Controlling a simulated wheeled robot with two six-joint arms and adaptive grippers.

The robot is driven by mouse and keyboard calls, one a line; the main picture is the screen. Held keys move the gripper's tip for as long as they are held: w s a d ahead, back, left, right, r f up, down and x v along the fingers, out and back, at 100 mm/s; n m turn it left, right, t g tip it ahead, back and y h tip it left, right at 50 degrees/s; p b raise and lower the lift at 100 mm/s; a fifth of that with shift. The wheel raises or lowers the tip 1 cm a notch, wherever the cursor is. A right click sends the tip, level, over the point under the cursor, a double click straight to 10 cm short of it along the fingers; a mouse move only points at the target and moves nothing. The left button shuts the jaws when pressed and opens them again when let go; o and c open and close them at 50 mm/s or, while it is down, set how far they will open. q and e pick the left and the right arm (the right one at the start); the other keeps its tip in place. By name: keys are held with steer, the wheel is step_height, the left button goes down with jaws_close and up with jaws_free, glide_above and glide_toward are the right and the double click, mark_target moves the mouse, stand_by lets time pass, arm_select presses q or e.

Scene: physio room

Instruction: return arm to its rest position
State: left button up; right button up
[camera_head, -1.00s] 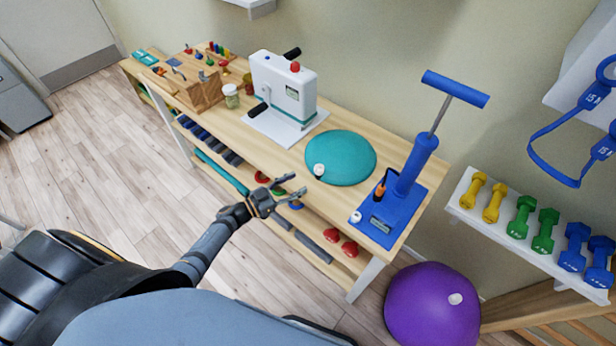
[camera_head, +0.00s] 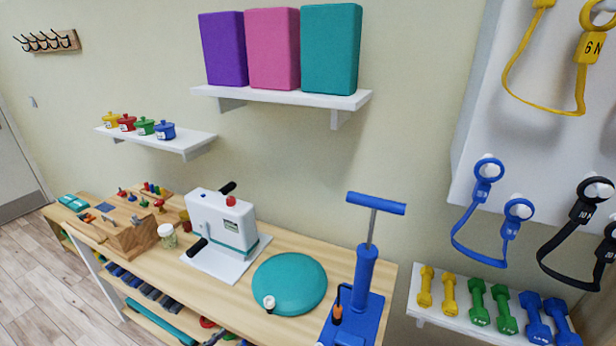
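Neither of my grippers shows in the head view now. The wooden table (camera_head: 245,317) holds a white machine (camera_head: 222,222) with black handles and a red knob. A teal round cushion (camera_head: 289,283) lies on the table, with a small white knob-like piece at its front edge. A blue hand pump (camera_head: 365,270) stands upright at the table's right end, its base cut off by the lower picture edge. Whether either gripper holds anything is hidden.
A wooden block (camera_head: 132,234) and a jar (camera_head: 167,236) stand on the table's left. Above are a shelf with three coloured blocks (camera_head: 273,50) and a shelf with small coloured pots (camera_head: 144,126). At right are dumbbells (camera_head: 478,301) and hanging resistance bands (camera_head: 487,210).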

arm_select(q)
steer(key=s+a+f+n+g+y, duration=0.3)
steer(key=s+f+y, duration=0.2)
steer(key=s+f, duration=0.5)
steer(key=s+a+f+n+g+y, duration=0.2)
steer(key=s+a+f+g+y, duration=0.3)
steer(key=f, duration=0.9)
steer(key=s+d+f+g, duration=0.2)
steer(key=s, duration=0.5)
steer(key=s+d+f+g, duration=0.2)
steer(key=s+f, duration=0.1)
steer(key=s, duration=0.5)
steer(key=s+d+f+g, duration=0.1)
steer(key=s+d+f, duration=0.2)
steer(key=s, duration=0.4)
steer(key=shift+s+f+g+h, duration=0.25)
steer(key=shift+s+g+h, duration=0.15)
